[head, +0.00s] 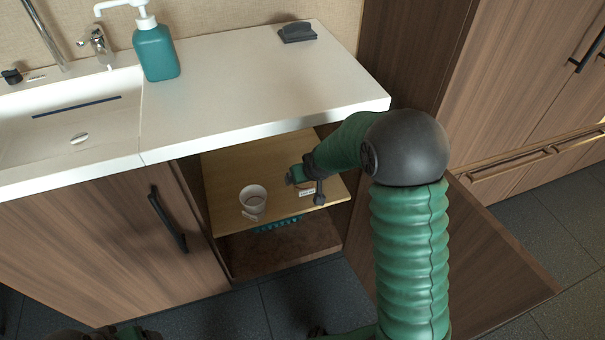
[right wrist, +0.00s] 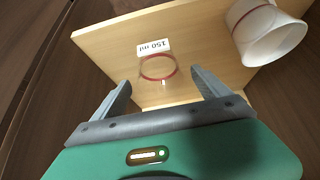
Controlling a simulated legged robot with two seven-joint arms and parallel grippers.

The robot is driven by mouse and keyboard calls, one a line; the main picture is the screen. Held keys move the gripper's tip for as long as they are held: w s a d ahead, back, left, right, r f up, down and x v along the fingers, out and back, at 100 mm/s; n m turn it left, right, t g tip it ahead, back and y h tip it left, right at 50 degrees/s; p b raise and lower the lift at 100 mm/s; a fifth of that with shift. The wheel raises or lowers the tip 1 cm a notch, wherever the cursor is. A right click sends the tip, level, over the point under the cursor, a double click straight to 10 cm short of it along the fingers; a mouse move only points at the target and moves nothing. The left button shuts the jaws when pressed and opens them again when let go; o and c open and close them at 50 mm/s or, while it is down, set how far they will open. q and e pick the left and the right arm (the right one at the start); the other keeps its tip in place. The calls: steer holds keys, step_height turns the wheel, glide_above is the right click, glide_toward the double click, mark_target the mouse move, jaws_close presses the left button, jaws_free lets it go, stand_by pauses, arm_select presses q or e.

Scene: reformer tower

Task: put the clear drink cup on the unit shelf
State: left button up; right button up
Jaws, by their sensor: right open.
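The clear drink cup (right wrist: 158,68) is see-through with a reddish ring and a white "150 ml" label. It is on the wooden unit shelf (right wrist: 110,45), just beyond and between the fingertips of my right gripper (right wrist: 160,84). That gripper is open, with a finger to each side; I cannot tell whether either touches the cup. In the head view my right gripper (head: 305,188) reaches into the open unit over the shelf (head: 228,165), and only the cup's label (head: 307,192) shows clearly beside it. My left gripper does not show.
A white cup (head: 253,198) stands on the shelf left of my right gripper; it also shows in the right wrist view (right wrist: 270,38). The white counter (head: 250,80) overhangs the opening. A teal item (head: 278,224) lies below the shelf. The open door (head: 500,260) stands at right.

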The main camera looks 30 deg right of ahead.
steer(key=s+a+r+n+g, duration=0.1)
steer(key=s+a+g, duration=0.1)
steer(key=s+a, duration=0.5)
steer(key=s+a+r+n+g+y, duration=0.1)
steer(key=s+a, duration=0.7)
steer(key=s, duration=0.6)
steer(key=shift+r+n+g+y+p, duration=0.3)
steer(key=shift+r+n+g+p, duration=0.1)
